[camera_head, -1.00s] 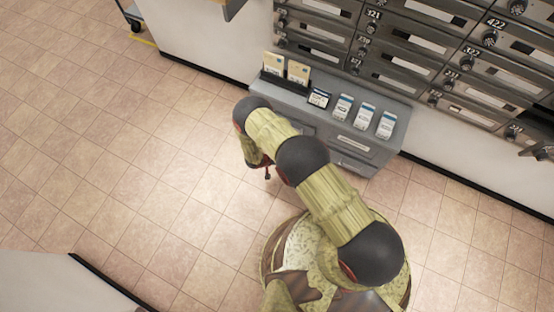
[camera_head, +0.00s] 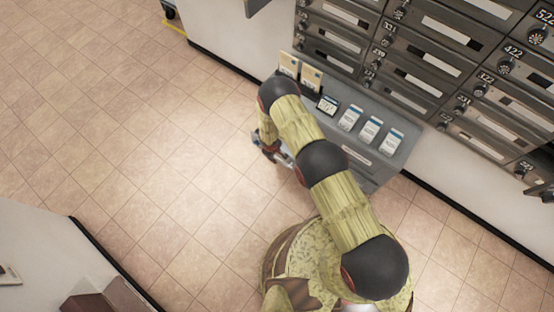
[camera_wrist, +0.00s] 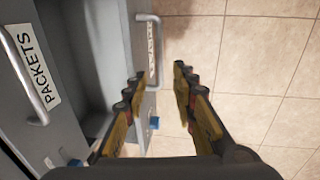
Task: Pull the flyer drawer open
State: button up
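A second drawer labelled PACKETS (camera_wrist: 35,70), with its own handle, sits at the left in the wrist view. The grey cabinet (camera_head: 395,160) bears cards and leaflet stacks under a wall of mailboxes (camera_head: 430,60). Tiled floor (camera_head: 150,130) is clear to the left.

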aim_at(277, 159)
jog(key=f, duration=0.1)
jog(key=f+b, duration=0.1)
jog(key=f, duration=0.3)
jog(key=shift+w+d+f+b, duration=0.15)
jog(key=shift+w+d+b, duration=0.2)
jog(key=shift+w, duration=0.05)
jog(key=c, duration=0.3)
jog(key=c, duration=0.4)
grip_shut()
